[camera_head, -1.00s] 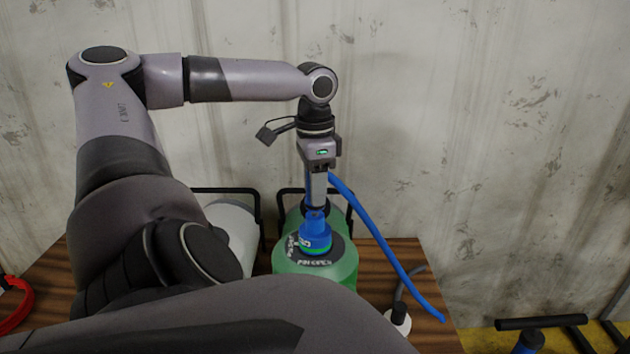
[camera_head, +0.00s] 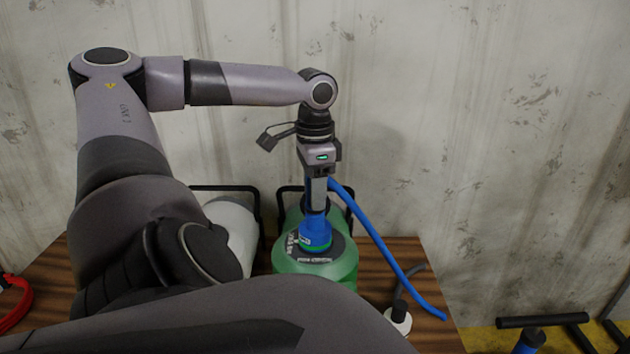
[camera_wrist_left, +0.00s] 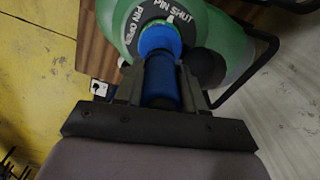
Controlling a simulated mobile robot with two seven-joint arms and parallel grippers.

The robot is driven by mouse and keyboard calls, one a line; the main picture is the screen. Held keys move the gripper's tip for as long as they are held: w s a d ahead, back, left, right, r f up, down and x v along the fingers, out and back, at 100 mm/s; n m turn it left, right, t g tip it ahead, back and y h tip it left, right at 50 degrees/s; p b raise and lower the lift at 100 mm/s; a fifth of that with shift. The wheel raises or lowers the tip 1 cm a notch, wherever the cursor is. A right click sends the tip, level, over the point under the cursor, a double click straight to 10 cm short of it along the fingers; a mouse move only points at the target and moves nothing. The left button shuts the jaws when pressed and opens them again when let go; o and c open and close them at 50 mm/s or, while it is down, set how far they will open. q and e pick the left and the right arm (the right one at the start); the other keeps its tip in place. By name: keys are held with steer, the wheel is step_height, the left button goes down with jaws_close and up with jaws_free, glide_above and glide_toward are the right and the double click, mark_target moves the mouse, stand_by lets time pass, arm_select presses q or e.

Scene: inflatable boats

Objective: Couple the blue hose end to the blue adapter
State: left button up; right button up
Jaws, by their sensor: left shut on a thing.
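My left gripper (camera_head: 316,202) points down above the green tank (camera_head: 318,275) and is shut on the blue hose end (camera_wrist_left: 160,75). The blue adapter (camera_head: 315,236) stands on the tank's dark top, directly below the hose end. In the left wrist view, the adapter (camera_wrist_left: 158,38) lies in line with the hose end, and they appear to meet. I cannot tell whether they are locked together. The gripper fingers partly hide the hose end. My right gripper is not in view.
The blue hose (camera_head: 385,250) hangs from the gripper to the table's right edge. A white tank (camera_head: 232,228) stands left of the green one. A black hose with a white base (camera_head: 398,318) is at right. The wooden table (camera_head: 425,325) backs onto a wall.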

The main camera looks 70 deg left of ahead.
arm_select(q)
steer(key=shift+f, duration=0.1)
steer(key=o, duration=1.1)
steer(key=shift+o, duration=0.2)
